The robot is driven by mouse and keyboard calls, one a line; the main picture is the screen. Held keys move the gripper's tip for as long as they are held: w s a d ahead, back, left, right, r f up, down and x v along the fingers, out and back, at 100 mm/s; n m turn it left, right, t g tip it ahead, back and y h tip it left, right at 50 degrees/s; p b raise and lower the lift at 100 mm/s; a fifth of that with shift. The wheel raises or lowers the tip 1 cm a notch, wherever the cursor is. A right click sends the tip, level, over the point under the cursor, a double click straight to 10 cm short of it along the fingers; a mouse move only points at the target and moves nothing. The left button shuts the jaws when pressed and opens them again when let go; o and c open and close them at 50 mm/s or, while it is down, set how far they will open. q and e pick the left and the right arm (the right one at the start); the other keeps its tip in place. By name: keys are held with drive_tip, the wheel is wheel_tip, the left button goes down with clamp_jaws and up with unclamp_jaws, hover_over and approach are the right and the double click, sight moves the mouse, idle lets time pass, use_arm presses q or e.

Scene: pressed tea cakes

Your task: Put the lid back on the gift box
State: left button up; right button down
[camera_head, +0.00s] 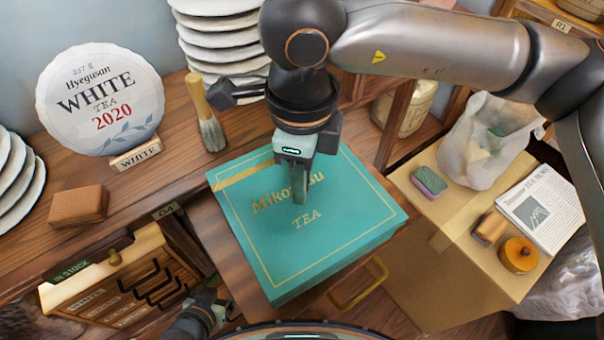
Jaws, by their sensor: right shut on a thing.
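The teal gift box lid (335,230), with gold lettering and a thin gold border, lies at the middle over a wooden drawer or ledge. Its front side face shows. I cannot tell a separate box body under it, nor whether the lid is fully seated. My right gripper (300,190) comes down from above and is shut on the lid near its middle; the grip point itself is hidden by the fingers. My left gripper (222,302) is low at the left of the box, partly in view and apart from it; its jaws are unclear.
A white tea cake (100,98), a brush (206,120) and a brown block (78,206) stand on the shelf at left. A cardboard carton (440,265) at right bears a sponge (429,181), newspaper (545,207) and bag. A gold handle (358,285) juts out below the box.

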drive_tip(key=shift+f+b, duration=0.45)
idle(0.5)
drive_tip(key=shift+c, duration=0.8)
unclamp_jaws()
drive_tip(key=shift+r, duration=0.1)
drive_tip(key=shift+r+p, duration=1.7)
drive_tip(key=shift+r, duration=1.75)
clamp_jaws()
